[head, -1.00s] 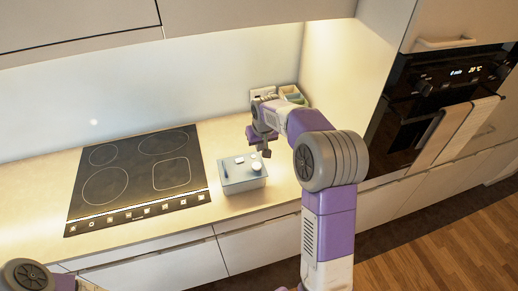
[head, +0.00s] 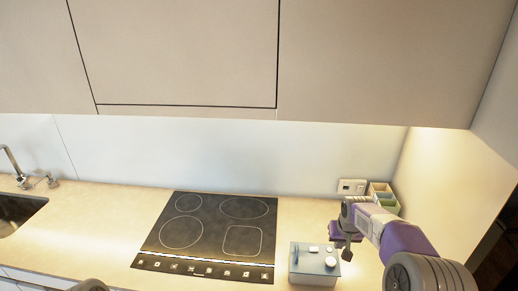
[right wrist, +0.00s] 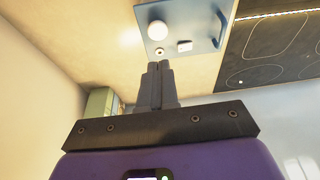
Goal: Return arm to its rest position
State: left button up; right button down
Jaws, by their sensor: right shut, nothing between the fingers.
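My right arm comes in from the lower right of the head view. Its purple and white gripper (head: 347,254) hangs above the counter, beside the right end of a grey-blue box (head: 303,277) with small items on its top. In the right wrist view the gripper's two dark fingers (right wrist: 158,68) are pressed together with nothing between them. Their tips point toward the near edge of the box (right wrist: 185,15) and look apart from it, though the gap is hard to judge. Only a rounded piece of my left arm shows at the bottom of the head view; its gripper is out of frame.
A black cooktop (head: 212,235) lies left of the box. A small divided container (head: 383,197) stands near the wall socket (head: 351,187), behind my right gripper. A sink (head: 14,211) is at the far left. Handleless upper cabinets (head: 180,55) span the top. The counter between sink and cooktop is clear.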

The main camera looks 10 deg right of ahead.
jog(key=s+a+f+g+y, duration=0.1)
jog(key=s+a+f, duration=0.25)
jog(key=f, duration=0.35)
jog(key=s+a+f+y, duration=0.1)
jog(key=s+a+f, duration=0.2)
jog(key=a+f, duration=0.35)
jog(key=s+a+f+g+y, duration=0.1)
jog(key=s+a+f, duration=0.2)
jog(key=f, duration=0.5)
jog(key=s+a+f+y, duration=0.1)
jog(key=s+a+f, duration=0.25)
jog(key=s, duration=0.25)
jog(key=s+a+f+g, duration=0.1)
jog(key=s+a+f, duration=0.1)
jog(key=s+a, duration=0.3)
jog(key=s+a+f+y, duration=0.1)
jog(key=s+a+f, duration=0.2)
jog(key=s, duration=0.5)
notch_tip(320, 180, down, 10)
jog(key=w+b, duration=0.1)
jog(key=b, duration=0.9)
jog(key=shift+w+d+r, duration=0.2)
jog(key=shift+w+d, duration=0.05)
jog(key=shift+w, duration=0.1)
